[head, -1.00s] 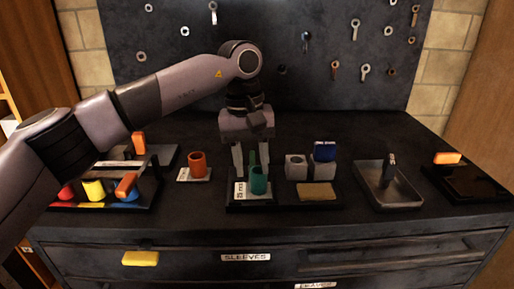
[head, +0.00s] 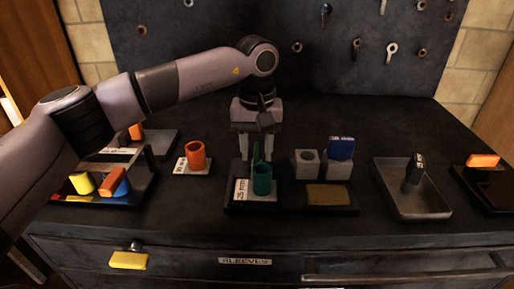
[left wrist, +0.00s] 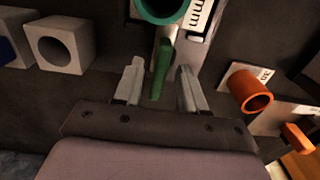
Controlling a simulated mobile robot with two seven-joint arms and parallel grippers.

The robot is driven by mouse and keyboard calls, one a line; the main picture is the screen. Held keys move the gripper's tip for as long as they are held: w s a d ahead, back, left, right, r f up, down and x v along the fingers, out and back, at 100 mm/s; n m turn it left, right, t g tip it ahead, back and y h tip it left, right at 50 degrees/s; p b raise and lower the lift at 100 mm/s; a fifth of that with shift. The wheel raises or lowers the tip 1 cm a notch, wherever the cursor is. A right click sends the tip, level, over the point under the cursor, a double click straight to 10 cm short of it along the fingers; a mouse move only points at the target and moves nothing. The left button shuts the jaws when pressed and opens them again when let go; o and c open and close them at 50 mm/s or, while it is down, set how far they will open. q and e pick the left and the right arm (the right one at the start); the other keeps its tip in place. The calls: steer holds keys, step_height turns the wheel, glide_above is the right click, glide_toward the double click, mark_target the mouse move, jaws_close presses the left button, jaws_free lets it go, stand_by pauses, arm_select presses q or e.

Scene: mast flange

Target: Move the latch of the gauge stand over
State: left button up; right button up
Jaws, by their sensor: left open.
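The gauge stand (head: 235,209) is a dark base with a teal cup (head: 262,181) and a white label with ruled marks. Its latch looks to be the green lever (left wrist: 162,68) behind the cup, seen in the left wrist view; a thin part of this lever (head: 256,152) also shows in the head view. My left gripper (head: 257,157) is open behind the cup. In the left wrist view its two fingers (left wrist: 159,78) stand on either side of the green lever, with gaps between. My right gripper is not in view.
Grey blocks (head: 306,164), one holding a blue piece (head: 341,148), stand right of the cup. An orange cup (head: 196,155) is at the left. A metal tray (head: 420,205) holds a dark object. A rack with coloured pieces (head: 70,200) lies under my left arm.

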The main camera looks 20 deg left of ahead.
arm_select(q)
steer(key=shift+f, duration=0.25)
steer(key=shift+c, duration=0.3)
jaws_close()
steer(key=shift+n, duration=0.3)
steer(key=n, duration=0.8)
steer(key=shift+f, duration=0.1)
steer(key=n, duration=0.4)
steer(key=shift+p, duration=0.3)
steer(key=n, duration=0.5)
steer(key=shift+s+f+n, duration=0.1)
steer(key=shift+n, duration=0.2)
